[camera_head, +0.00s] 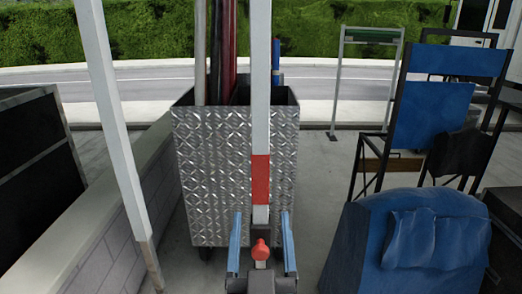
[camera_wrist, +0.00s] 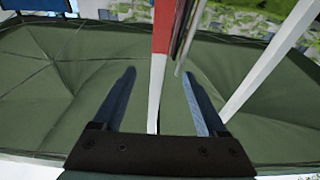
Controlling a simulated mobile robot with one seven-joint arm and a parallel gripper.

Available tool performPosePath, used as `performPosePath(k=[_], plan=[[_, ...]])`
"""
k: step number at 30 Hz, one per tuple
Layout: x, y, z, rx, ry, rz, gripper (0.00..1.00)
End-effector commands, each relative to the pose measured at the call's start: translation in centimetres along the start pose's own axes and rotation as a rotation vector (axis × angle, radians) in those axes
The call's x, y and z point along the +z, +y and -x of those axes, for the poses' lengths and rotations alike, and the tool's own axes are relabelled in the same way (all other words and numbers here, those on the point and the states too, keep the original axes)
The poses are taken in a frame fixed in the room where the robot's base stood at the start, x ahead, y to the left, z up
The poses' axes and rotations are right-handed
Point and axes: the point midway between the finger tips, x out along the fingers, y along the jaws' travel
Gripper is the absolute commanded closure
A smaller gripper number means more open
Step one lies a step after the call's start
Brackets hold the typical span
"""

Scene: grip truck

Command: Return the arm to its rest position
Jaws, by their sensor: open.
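My gripper (camera_head: 262,228) is in the lower middle of the head view, its two blue fingers spread apart and pointing up. It also shows in the wrist view (camera_wrist: 158,76), with nothing clamped between the fingers. A white pole with a red band (camera_head: 261,179) lines up with the gap between the fingers in both views. I cannot tell how far it is from them. In the wrist view, a dark green fabric canopy (camera_wrist: 75,75) fills most of the picture beyond the fingertips.
A diamond-plate metal bin (camera_head: 222,150) holding long poles stands just beyond my gripper. A second white pole (camera_head: 113,120) and a low block wall (camera_head: 100,225) are on the left. A blue-covered bulky object (camera_head: 375,235) and a black-framed rack (camera_head: 430,110) are on the right.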

Motion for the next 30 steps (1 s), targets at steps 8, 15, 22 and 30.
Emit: performPosePath(k=[8,15,22,30], plan=[[-22.6,0.1,-1.8,0.0,0.327,0.002,0.25],[-35.4,0.3,1.1,0.006,0.532,-0.006,0.25],[-38.3,0.4,2.4,0.007,0.586,-0.01,0.25],[-38.3,0.4,2.4,0.007,0.586,-0.01,0.25]])
